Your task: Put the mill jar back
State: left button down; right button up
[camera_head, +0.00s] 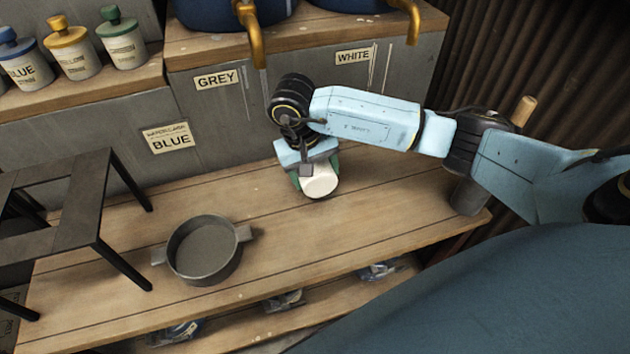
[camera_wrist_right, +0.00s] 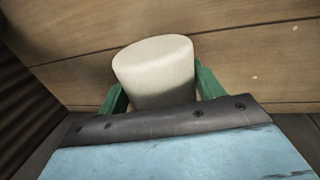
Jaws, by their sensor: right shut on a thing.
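A white jar (camera_head: 319,183), the likely mill jar, is held tilted over the wooden bench. It also shows in the right wrist view (camera_wrist_right: 155,68). My right gripper (camera_head: 312,176) is shut on it, with green fingers on either side. Much of the jar is hidden behind the gripper, and I cannot tell whether it touches the bench. My left gripper is not in view.
A grey pan (camera_head: 205,262) stands on the bench (camera_head: 300,240) at the left front. A dark metal stand (camera_head: 100,195) is at far left. Labelled jars with blue, yellow (camera_head: 70,52) and green lids line the upper left shelf. Gold taps (camera_head: 254,35) hang above. Bench space right of the pan is clear.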

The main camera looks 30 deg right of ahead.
jog(key=shift+a+x, duration=0.25)
jog(key=shift+x, duration=0.9)
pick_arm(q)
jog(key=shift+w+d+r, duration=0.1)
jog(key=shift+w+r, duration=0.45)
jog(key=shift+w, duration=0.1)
pick_arm(e)
jog(key=shift+w+f, duration=0.1)
jog(key=shift+f, duration=0.1)
pick_arm(q)
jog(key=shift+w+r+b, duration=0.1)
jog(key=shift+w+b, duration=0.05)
jog(key=shift+b, duration=0.2)
pick_arm(e)
jog(key=shift+f, duration=0.15)
jog(key=o, duration=1.7)
jog(key=shift+c, duration=0.2)
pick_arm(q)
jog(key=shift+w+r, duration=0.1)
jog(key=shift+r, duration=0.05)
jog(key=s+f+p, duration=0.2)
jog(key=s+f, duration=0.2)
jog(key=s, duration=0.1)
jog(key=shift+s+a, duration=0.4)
pick_arm(e)
jog(key=v, duration=1.2)
